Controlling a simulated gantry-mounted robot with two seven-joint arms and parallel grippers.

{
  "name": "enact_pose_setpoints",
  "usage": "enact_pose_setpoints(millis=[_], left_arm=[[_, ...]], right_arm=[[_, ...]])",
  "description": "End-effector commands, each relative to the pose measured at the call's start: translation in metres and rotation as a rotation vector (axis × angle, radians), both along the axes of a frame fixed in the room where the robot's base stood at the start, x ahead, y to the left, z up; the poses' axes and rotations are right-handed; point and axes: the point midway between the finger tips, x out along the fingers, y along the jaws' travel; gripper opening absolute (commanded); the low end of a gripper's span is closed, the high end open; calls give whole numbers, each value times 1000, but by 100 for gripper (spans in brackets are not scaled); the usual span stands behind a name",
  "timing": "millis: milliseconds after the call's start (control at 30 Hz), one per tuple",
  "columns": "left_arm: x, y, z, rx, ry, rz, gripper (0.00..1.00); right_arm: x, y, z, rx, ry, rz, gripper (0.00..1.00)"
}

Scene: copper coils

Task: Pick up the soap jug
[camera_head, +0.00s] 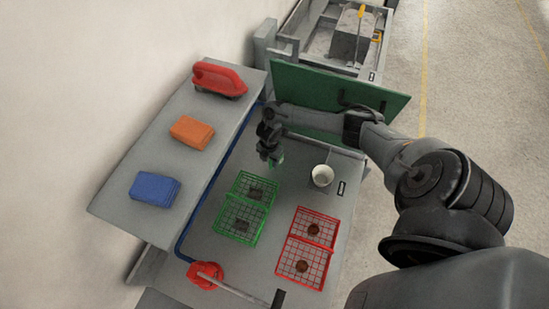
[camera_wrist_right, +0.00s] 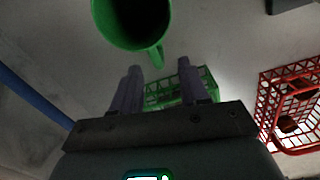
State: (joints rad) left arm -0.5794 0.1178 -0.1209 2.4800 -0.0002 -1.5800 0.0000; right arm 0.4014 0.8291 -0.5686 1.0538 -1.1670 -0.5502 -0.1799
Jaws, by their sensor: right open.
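My right gripper (camera_head: 269,150) hangs over the far part of the grey bench, pointing down. A green vessel with a loop handle, possibly the soap jug, shows as a small green patch (camera_head: 278,158) at its tip, mostly hidden by the gripper. In the right wrist view the green vessel (camera_wrist_right: 130,42) is at the top, its dark round opening facing the camera. Its handle points towards the gap between the open fingers of my right gripper (camera_wrist_right: 150,75); contact cannot be told. My left gripper is not in view.
Green baskets (camera_head: 243,208) and red baskets (camera_head: 307,251) stand on the bench with a white cup (camera_head: 322,176). A raised shelf at left holds a red handled object (camera_head: 219,79), orange cloths (camera_head: 192,131) and blue cloths (camera_head: 154,188). A green panel (camera_head: 300,85) rises behind.

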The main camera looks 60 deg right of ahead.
Motion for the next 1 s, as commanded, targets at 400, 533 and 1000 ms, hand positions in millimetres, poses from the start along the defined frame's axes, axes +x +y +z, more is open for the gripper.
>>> enact_pose_setpoints(millis=[400, 533, 1000], left_arm=[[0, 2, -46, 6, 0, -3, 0], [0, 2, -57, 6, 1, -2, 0], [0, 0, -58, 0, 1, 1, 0]], right_arm=[[0, 0, -47, -1, 0, 0, 44], [0, -1, -58, -1, -1, 0, 44], [0, 0, -60, -1, -1, 0, 26]])
